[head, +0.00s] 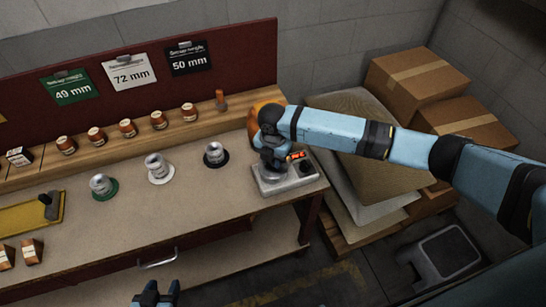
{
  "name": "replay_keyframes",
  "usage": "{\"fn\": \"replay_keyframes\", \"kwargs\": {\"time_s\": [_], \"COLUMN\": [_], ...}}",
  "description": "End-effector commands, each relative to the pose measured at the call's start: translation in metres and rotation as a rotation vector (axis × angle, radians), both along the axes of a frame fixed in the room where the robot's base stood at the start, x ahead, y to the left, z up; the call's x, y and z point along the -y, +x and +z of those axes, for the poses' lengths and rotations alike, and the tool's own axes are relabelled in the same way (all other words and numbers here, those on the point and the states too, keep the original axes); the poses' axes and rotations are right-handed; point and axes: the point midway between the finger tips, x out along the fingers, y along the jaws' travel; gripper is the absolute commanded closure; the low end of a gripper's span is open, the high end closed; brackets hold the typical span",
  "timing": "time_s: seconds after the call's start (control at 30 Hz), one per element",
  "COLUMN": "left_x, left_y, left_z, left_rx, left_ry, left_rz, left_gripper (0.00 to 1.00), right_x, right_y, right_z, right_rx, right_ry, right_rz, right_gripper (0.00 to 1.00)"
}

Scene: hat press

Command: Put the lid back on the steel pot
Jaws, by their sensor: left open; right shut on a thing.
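I cannot clearly make out the steel pot or its lid. My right gripper (270,160) is over the grey device with a lit red display (286,183) at the right end of the bench. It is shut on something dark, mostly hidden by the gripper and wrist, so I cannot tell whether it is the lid. Whatever stands on the device under the gripper is also hidden. My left gripper (156,297) is open and empty at the bottom edge, in front of the bench.
The bench (130,222) carries small metal pieces on green, white and black discs (215,157). Several small jars (158,121) line the back shelf. An orange rounded thing (256,111) is partly hidden behind my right wrist. Sacks (345,120) and cardboard boxes (415,80) stand right.

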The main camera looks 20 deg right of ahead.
Motion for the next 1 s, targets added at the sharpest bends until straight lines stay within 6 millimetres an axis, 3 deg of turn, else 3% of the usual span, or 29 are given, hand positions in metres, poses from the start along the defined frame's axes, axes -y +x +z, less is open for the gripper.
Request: {"fn": "replay_keyframes", "kwargs": {"time_s": [0.5,0.53,0.63,1.0], "left_x": [0.0003,0.0003,0.0004,0.0007], "left_y": [0.0004,0.0005,0.0008,0.001], "left_z": [0.0,0.0003,0.0012,0.0025], "left_rx": [0.002,0.002,0.004,0.005], "left_ry": [-0.001,-0.001,-0.001,-0.002], "left_rz": [0.0,0.0,0.0,-0.001], "left_gripper": [0.51,0.51,0.51,0.51], "right_x": [-0.0003,-0.0003,-0.0001,0.0001], "right_y": [-0.0001,-0.0002,0.0,0.0006], "right_z": [-0.0086,-0.009,-0.0086,-0.0019], "right_rx": [0.0,0.0,0.001,0.002], "right_ry": [0.001,0.001,0.001,0.001], "right_rz": [0.0,0.0,0.0,0.001], "right_gripper": [0.97,0.71,0.47,0.47]}}
